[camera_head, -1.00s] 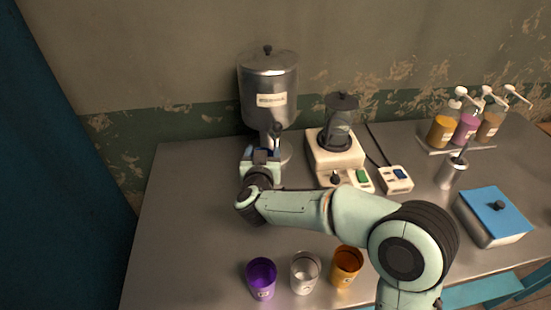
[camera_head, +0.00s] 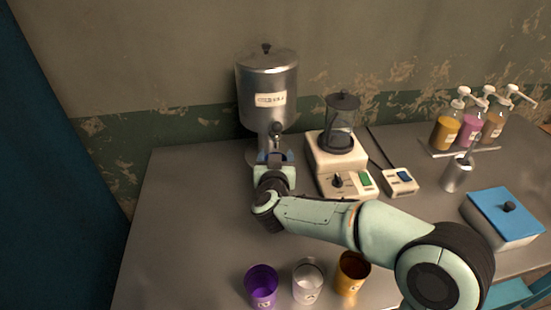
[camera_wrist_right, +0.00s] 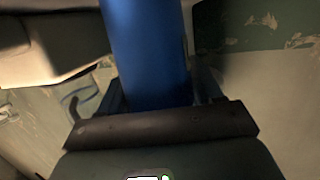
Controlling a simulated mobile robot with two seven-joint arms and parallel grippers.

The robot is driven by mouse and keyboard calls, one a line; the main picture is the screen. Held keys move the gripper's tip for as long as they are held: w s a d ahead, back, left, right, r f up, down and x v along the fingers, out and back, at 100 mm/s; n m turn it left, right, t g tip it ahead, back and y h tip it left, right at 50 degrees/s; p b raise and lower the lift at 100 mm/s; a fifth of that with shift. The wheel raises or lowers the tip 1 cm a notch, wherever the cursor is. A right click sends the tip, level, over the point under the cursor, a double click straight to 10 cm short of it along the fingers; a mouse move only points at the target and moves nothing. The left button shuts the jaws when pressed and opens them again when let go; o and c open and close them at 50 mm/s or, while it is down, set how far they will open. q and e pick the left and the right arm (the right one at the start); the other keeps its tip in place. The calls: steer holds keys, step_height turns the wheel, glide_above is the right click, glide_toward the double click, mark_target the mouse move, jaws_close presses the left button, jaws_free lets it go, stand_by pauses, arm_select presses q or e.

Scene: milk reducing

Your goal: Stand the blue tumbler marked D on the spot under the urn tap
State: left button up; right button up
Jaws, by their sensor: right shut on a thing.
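The blue tumbler (camera_wrist_right: 150,50) fills the upper middle of the right wrist view, between the fingers of my right gripper (camera_wrist_right: 155,100). The letter on it does not show. In the head view my right gripper (camera_head: 276,158) is shut on it just below and in front of the urn tap (camera_head: 276,130). My own gripper hides most of the tumbler there, so I cannot tell whether its base touches the table. The steel urn (camera_head: 268,85) stands at the back of the table. The spot under the tap is hidden. My left gripper is not in view.
A blender (camera_head: 340,150) stands close right of the urn, with a switch box (camera_head: 400,181) beside it. Purple (camera_head: 261,287), clear (camera_head: 308,282) and orange (camera_head: 351,275) tumblers stand at the front. A blue-lidded box (camera_head: 502,217) is at right. The table's left is clear.

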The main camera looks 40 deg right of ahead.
steer(key=shift+f, duration=0.1)
steer(key=shift+f, duration=0.15)
steer(key=o, duration=1.2)
steer(key=shift+c, duration=0.2)
steer(key=shift+s+a+r, duration=0.1)
steer(key=shift+s+r, duration=0.05)
steer(key=shift+r, duration=0.15)
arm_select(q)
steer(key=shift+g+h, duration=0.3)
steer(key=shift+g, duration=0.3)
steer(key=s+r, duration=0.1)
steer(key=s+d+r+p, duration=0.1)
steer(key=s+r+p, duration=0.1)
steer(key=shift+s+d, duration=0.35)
arm_select(e)
steer(key=v, duration=1.1)
steer(key=shift+s+a, duration=0.25)
steer(key=shift+r, duration=0.1)
